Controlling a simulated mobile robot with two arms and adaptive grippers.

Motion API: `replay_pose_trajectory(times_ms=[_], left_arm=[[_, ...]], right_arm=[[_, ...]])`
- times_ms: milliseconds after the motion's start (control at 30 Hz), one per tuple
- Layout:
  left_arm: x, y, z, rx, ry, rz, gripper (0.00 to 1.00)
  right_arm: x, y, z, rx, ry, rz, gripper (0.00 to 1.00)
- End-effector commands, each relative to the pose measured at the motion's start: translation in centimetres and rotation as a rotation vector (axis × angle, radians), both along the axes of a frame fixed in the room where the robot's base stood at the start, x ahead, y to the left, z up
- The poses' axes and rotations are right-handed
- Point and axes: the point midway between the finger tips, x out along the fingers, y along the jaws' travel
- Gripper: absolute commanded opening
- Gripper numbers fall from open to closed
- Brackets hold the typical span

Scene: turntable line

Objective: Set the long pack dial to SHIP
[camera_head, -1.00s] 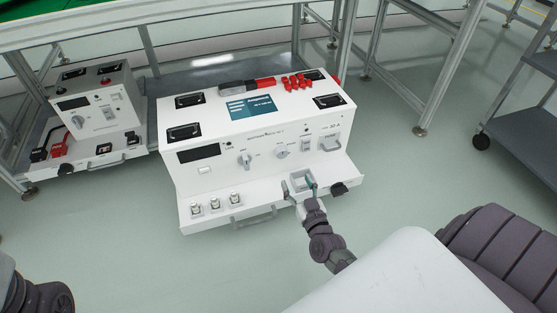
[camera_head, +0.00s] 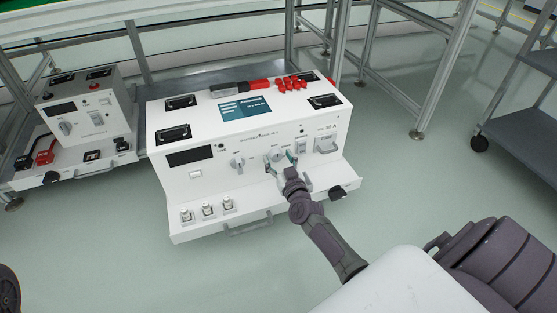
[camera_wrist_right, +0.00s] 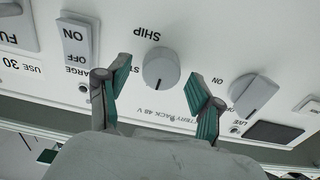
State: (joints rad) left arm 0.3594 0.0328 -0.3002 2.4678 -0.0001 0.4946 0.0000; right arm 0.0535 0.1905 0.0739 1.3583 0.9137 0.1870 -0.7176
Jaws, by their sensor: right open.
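In the right wrist view the dial (camera_wrist_right: 161,68) shows between the open fingers of my right gripper (camera_wrist_right: 159,80), apart from both fingertips. The SHIP label (camera_wrist_right: 153,32) appears upside down beside the dial. Another label is partly covered by a finger. My left gripper is out of view.
A second knob (camera_wrist_right: 254,96) and an ON switch (camera_wrist_right: 79,44) flank the dial. Red connectors (camera_head: 290,82) lie on top of the pack. A shorter pack (camera_head: 85,112) stands to the left. A cart (camera_head: 520,140) is at right; the floor in front is open.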

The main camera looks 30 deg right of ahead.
Motion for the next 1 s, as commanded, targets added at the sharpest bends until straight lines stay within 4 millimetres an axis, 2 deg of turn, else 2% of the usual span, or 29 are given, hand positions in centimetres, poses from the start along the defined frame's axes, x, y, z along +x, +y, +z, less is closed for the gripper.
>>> replay_pose_trajectory(times_ms=[33,367,667,1000], left_arm=[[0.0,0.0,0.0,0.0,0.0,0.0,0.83],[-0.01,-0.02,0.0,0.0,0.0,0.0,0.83],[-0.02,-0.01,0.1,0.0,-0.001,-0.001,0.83],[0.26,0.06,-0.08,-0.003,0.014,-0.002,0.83]], right_arm=[[-0.02,0.01,0.0,0.0,0.0,0.0,0.62],[-0.04,0.01,0.0,0.0,-0.001,0.0,0.07],[-0.04,0.0,0.04,0.034,-0.009,0.0,0.07],[-0.05,-0.09,0.11,0.245,-0.06,0.0,0.07]])
